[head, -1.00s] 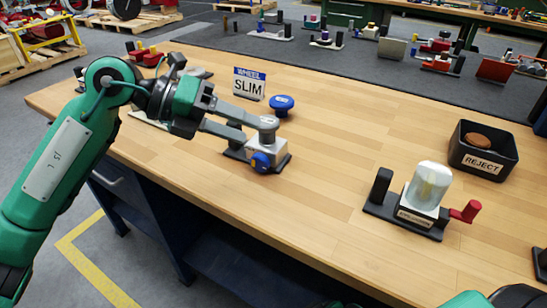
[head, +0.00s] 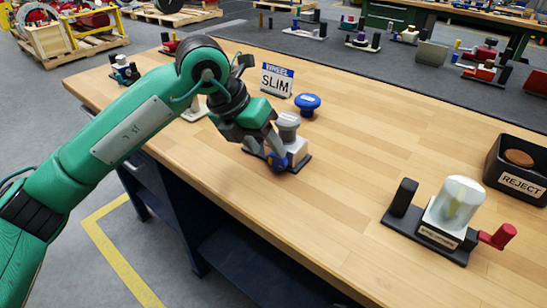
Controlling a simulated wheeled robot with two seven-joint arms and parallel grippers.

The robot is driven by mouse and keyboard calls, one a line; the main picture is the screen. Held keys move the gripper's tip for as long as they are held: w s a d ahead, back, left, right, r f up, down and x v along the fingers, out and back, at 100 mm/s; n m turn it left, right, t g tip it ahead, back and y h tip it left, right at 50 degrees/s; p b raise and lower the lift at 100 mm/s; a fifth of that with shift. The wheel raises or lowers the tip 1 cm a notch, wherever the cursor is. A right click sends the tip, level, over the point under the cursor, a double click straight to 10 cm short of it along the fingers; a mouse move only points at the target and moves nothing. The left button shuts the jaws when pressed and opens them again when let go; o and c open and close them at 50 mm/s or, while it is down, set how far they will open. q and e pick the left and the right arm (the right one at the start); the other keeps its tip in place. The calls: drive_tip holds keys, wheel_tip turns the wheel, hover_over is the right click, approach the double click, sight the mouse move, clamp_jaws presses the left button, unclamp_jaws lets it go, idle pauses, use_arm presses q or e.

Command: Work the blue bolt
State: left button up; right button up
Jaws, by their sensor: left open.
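The blue bolt (head: 278,162) is a small round blue part low on the front of a valve fixture. The fixture (head: 297,150) has a pale block, a grey cylindrical top (head: 288,122) and a dark base plate on the wooden bench. My left gripper (head: 272,148) points down at the fixture's front left side, with its open fingers close to the blue bolt. The fingers partly hide the bolt and the block, and I cannot tell whether they touch the bolt. My right gripper is out of view.
At the right is another fixture with a glassy block (head: 455,205) and a red handle (head: 498,236). A black REJECT bin (head: 518,172) holds a brown disc. The bench middle is clear.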

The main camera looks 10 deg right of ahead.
sight(276, 158)
use_arm(q)
drive_tip(key=shift+x, duration=2.25)
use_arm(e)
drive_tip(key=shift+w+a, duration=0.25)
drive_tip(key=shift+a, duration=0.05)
use_arm(q)
drive_tip(key=shift+c, duration=0.2)
drive_tip(key=c, duration=0.7)
drive_tip(key=shift+o, duration=0.2)
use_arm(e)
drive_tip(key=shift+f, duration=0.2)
